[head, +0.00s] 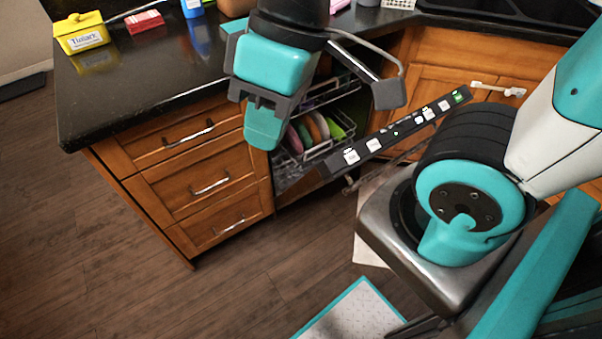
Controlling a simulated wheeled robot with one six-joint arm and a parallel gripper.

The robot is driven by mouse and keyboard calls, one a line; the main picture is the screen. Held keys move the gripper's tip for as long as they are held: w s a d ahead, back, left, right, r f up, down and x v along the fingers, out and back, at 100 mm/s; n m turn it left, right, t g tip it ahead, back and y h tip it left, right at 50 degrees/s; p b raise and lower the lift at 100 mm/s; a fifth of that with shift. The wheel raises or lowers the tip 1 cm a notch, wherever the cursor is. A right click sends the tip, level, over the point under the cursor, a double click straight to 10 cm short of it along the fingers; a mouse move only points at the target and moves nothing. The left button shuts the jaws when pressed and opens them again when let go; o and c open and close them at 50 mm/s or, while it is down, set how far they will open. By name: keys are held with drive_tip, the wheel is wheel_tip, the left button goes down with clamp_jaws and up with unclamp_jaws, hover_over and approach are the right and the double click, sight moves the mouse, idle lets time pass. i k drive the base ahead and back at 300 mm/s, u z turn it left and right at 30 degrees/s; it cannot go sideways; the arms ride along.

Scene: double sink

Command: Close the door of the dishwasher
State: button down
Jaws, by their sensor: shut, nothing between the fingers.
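The dishwasher (315,130) is set in the wooden cabinets under the counter. Its door is open and stands out from the opening. I see the door's dark control strip (400,130), with pale buttons and a green light, running diagonally. My arm hides much of the door below the strip. Racks with colored plates (318,127) show inside. My gripper (263,138) is shut and empty, pointing down. In the picture it is left of the control strip and overlaps the counter edge and the dishwasher opening. I cannot tell its exact distance from the door.
A black countertop (150,85) lies above a drawer cabinet (190,185). A yellow box (82,36) and a red box (144,21) stand on it. Wooden floor (110,260) is open at lower left. A teal-edged mat (355,315) lies at the bottom.

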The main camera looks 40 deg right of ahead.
sight(333, 167)
drive_tip(key=u, duration=0.6)
drive_tip(key=k, duration=1.3)
drive_tip(key=z, duration=0.8)
